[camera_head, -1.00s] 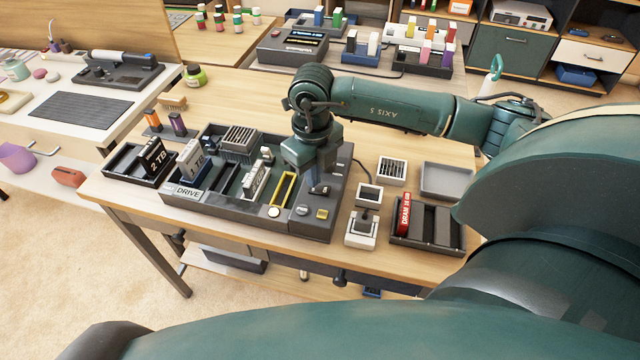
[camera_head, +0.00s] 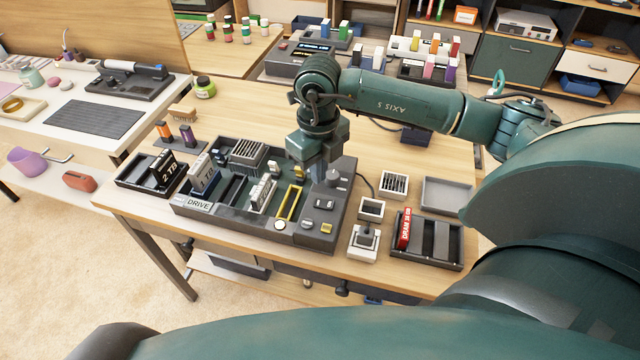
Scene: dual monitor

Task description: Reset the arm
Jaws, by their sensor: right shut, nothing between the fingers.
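My right arm reaches in from the right over the wooden table. Its gripper (camera_head: 321,177) points down above the right part of the grey drive dock (camera_head: 262,228), beside a round knob (camera_head: 333,178). The gripper is shut and empty, and its fingertips are small and partly hard to make out. The dock holds a 2 TB style drive (camera_head: 204,178), a yellow frame (camera_head: 289,202) and a white-edged module (camera_head: 262,195). My left gripper is not in view.
A black tray with a 2 TB drive (camera_head: 164,168) stands left of the dock. Right of it are a small joystick box (camera_head: 364,242), a tray with a red DRAM stick (camera_head: 404,230) and an empty grey tray (camera_head: 446,195). Bare tabletop (camera_head: 245,115) lies behind the dock.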

